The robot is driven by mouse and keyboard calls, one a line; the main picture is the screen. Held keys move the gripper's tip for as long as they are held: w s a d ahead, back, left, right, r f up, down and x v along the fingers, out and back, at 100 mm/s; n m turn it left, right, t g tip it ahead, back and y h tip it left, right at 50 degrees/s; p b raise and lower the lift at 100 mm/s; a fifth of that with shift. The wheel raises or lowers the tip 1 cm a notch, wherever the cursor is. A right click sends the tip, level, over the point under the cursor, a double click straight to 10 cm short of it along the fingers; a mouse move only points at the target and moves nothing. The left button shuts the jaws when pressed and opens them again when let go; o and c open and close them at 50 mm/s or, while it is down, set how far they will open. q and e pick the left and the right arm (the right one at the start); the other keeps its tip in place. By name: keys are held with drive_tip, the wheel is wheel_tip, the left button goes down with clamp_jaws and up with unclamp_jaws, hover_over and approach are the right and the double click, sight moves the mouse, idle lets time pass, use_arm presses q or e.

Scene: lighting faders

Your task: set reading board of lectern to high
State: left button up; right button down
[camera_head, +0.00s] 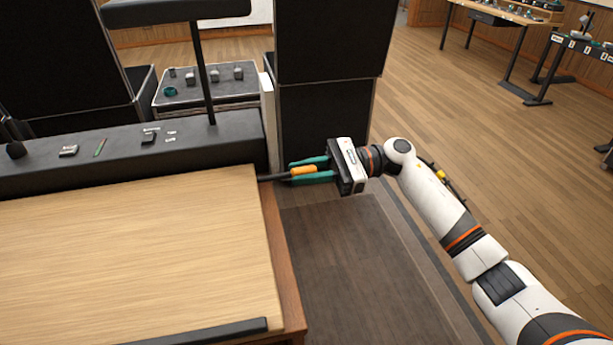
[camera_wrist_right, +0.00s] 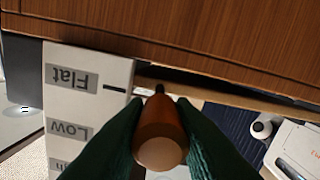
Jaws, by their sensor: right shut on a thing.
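The lectern's wooden reading board (camera_head: 120,262) fills the lower left of the head view and looks about flat. A dark lever with an orange handle (camera_head: 303,170) sticks out from the lectern's right side. My right gripper (camera_head: 294,172) is shut on this handle, its teal fingers on either side. In the right wrist view the handle's rounded end (camera_wrist_right: 160,150) sits between the fingers. A pale label plate (camera_wrist_right: 118,72) reads "Flat" and "Low" upside down, with a third label partly cut off. The lever is beside the "Flat" end. My left gripper is out of view.
A black console strip (camera_head: 215,150) with small controls and a lamp post (camera_head: 203,75) stands behind the board. A tall black cabinet (camera_head: 325,120) rises behind my right gripper. Floor to the right is open, with tables (camera_head: 500,18) at the far right.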

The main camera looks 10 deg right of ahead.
drive_tip(key=r+n+b, duration=0.1)
drive_tip(key=r, duration=0.1)
drive_tip(key=r+n+b, duration=0.1)
drive_tip(key=r+b, duration=0.1)
drive_tip(key=s+r+b, duration=0.1)
drive_tip(key=r, duration=0.1)
drive_tip(key=shift+s+r+n, duration=0.1)
drive_tip(key=shift+n, duration=0.3)
drive_tip(key=r, duration=0.2)
drive_tip(key=s+r, duration=0.1)
drive_tip(key=r, duration=0.1)
drive_tip(key=shift+s+r, duration=0.2)
drive_tip(key=c, duration=1.2)
unclamp_jaws()
drive_tip(key=shift+f, duration=0.1)
drive_tip(key=shift+c, duration=0.2)
drive_tip(key=d+b, duration=0.2)
drive_tip(key=d, duration=0.5)
drive_tip(key=shift+d, duration=0.3)
